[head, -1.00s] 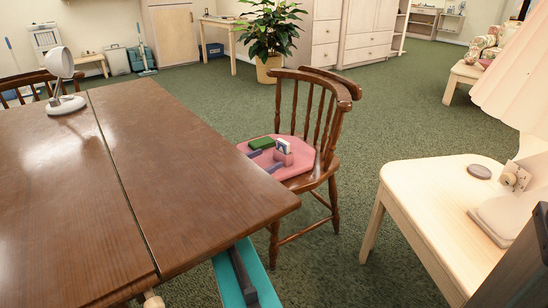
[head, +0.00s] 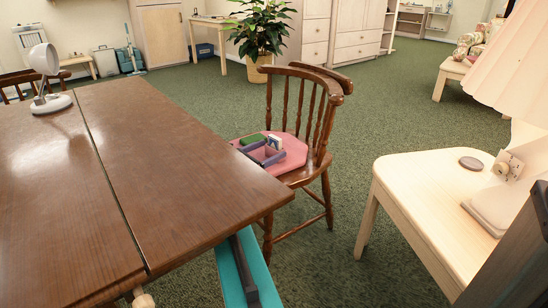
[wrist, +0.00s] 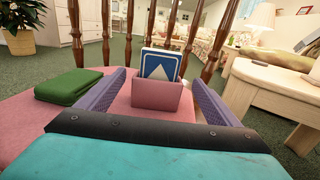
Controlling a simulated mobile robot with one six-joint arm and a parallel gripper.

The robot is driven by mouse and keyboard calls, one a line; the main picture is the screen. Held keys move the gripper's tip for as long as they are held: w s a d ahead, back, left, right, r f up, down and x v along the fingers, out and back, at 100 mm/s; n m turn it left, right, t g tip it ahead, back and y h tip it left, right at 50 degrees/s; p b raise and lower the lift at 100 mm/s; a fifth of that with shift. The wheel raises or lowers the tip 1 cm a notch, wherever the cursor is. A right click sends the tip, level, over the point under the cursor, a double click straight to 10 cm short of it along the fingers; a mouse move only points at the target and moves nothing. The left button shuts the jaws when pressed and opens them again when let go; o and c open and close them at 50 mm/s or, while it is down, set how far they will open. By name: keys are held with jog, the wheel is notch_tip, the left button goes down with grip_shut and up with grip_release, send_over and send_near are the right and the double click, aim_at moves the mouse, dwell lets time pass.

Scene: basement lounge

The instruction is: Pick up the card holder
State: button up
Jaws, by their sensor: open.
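The card holder (wrist: 157,97) is a small pink block with blue-and-white cards (wrist: 160,65) upright in it. It stands on the pink seat pad of a wooden chair; in the head view its cards (head: 275,142) show. My gripper (wrist: 160,77) is open, with one bluish-purple finger on each side of the holder. Narrow gaps seem to show on both sides, so it is not gripped. In the head view, my gripper (head: 261,152) is low over the pad. My teal wrist housing hides the near part of the pad in the wrist view.
The chair's back spindles (wrist: 138,22) stand just behind the holder. The brown table (head: 150,160) is beside the chair; a pale side table (head: 430,190) stands to the right with green carpet between.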

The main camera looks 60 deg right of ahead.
aim_at(272, 149)
jog(key=shift+x, duration=1.2)
jog(key=shift+b, duration=0.3)
jog(key=shift+b+x, duration=1)
jog(key=shift+x, duration=0.2)
jog(key=shift+b+x, duration=0.7)
jog(key=shift+x, duration=0.7)
jog(key=shift+w, duration=0.15)
jog(key=c, duration=1.1)
jog(key=shift+r, duration=0.1)
